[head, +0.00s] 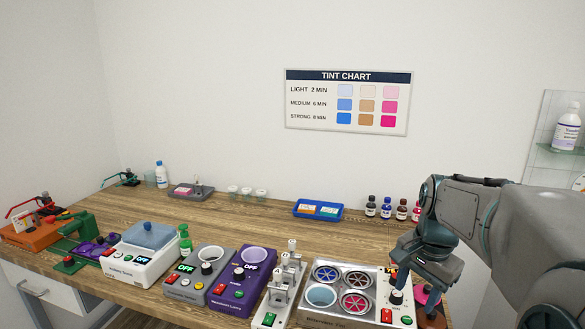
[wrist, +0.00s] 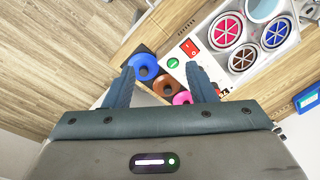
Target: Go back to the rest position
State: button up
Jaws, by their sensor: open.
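My gripper (head: 432,300) hangs at the front right of the bench (head: 335,236) in the head view, pointing down, with my arm reaching in from the right edge. In the wrist view my gripper (wrist: 162,85) has its two blue-grey fingers apart, with nothing held between them. Beyond the fingertips lie a blue ring-shaped piece (wrist: 145,67), a brown one (wrist: 166,86) and a pink one (wrist: 182,98). How far below the fingers they are, I cannot tell. In the head view a pink piece (head: 421,298) is partly hidden by my gripper.
A steel-topped unit (head: 338,309) with several round wells stands just left of my gripper. Several small bottles (head: 387,208) and a blue tray (head: 318,217) stand behind. Purple (head: 236,296), grey (head: 187,294) and white (head: 127,266) devices line the front. The middle of the bench has bare room.

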jog(key=s+a+f+n+t, duration=0.1)
jog(key=s+a+f+n, duration=0.1)
jog(key=s+a+n, duration=0.2)
jog(key=s+a+f+n, duration=0.3)
jog(key=s+a+n, duration=0.1)
jog(key=s+n, duration=0.3)
jog(key=s, duration=0.2)
jog(key=shift+s+a+f+t, duration=0.25)
jog(key=shift+s+a+t, duration=0.1)
jog(key=shift+s+t, duration=0.05)
